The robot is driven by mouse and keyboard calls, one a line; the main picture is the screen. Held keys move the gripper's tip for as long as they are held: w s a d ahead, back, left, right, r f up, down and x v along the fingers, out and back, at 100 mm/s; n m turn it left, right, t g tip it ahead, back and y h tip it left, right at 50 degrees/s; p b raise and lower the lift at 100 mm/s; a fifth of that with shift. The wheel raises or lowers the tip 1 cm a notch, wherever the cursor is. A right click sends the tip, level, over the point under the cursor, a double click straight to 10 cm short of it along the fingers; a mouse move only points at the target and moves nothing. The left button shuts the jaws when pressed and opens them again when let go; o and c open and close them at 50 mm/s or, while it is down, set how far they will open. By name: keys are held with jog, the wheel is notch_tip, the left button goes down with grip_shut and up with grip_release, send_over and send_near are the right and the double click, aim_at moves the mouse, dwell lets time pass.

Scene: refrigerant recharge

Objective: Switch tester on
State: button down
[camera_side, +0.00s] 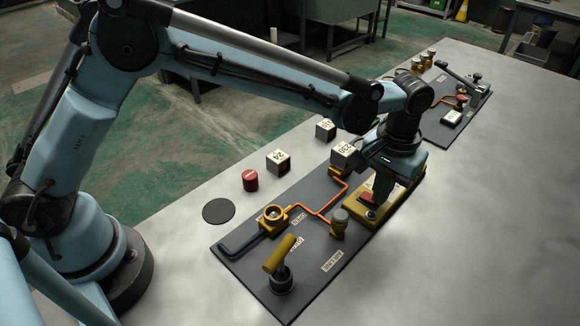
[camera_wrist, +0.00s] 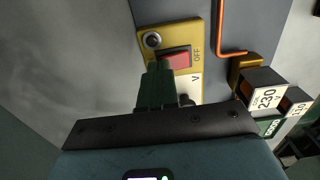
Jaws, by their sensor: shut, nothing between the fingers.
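The tester is a yellow box (camera_side: 355,213) on the dark grey panel, with a red rocker switch (camera_side: 368,199) on its top. In the wrist view the yellow face (camera_wrist: 146,27) carries the red switch (camera_wrist: 178,59), the word OFF beside it, a dark round lamp or knob (camera_wrist: 152,40) and a white label with a V (camera_wrist: 195,80). My gripper (camera_side: 381,188) points down over the tester, close to the switch. In the wrist view its green fingers (camera_wrist: 158,70) are together and empty, beside the switch's lower left end. I cannot tell whether they touch it.
On the panel (camera_side: 235,268) are a yellow-handled valve (camera_side: 281,255), an orange pipe (camera_side: 318,214) and a brass fitting (camera_side: 339,222). White-faced blocks (camera_side: 279,162) and a red cylinder (camera_side: 250,180) stand behind. Another panel (camera_side: 470,112) lies at the far right. The table's right side is clear.

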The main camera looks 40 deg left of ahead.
jog(key=shift+f, duration=0.3)
jog(key=shift+r, duration=3)
jog(key=shift+a+r, duration=0.2)
jog(key=shift+a, duration=0.05)
jog(key=s+a+r+t, duration=0.2)
jog(key=s+a, duration=0.1)
jog(key=a, duration=0.3)
jog(key=s+a+r+t, duration=0.1)
jog(key=s+a+r, duration=0.15)
jog(key=a, duration=0.45)
jog(key=s+a+r+t, duration=0.2)
jog(key=s+a, duration=0.1)
jog(key=a, duration=0.3)
jog(key=s+a+f+t, duration=0.2)
jog(key=s+a+f, duration=0.1)
jog(key=s+a, duration=0.2)
jog(key=shift+s+a, duration=0.3)
jog(key=shift+s, duration=0.15)
